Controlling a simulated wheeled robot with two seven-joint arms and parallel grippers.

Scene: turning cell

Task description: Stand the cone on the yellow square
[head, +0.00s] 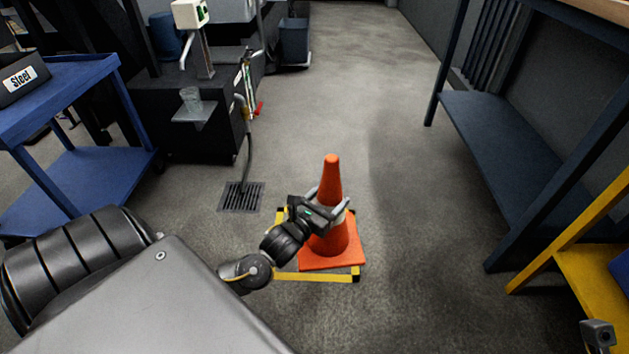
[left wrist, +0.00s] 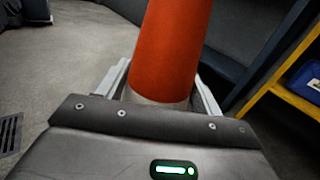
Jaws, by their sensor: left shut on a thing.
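The orange cone (head: 332,178) with a pale band stands upright in the head view, its square base within or over the yellow square (head: 318,278) marked on the floor. The base lies toward the right side of the square, and its right edge covers the square's right line. My left gripper (head: 332,204) is shut on the cone around its pale band. In the left wrist view the cone (left wrist: 172,45) rises between the two fingers. Whether the base touches the floor is hard to tell.
A floor drain (head: 241,197) lies left of the square. A blue cart (head: 70,185) and a dark machine (head: 200,130) stand at the left. A dark bench (head: 510,150) and a yellow rack (head: 575,255) stand at the right. The floor behind the cone is clear.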

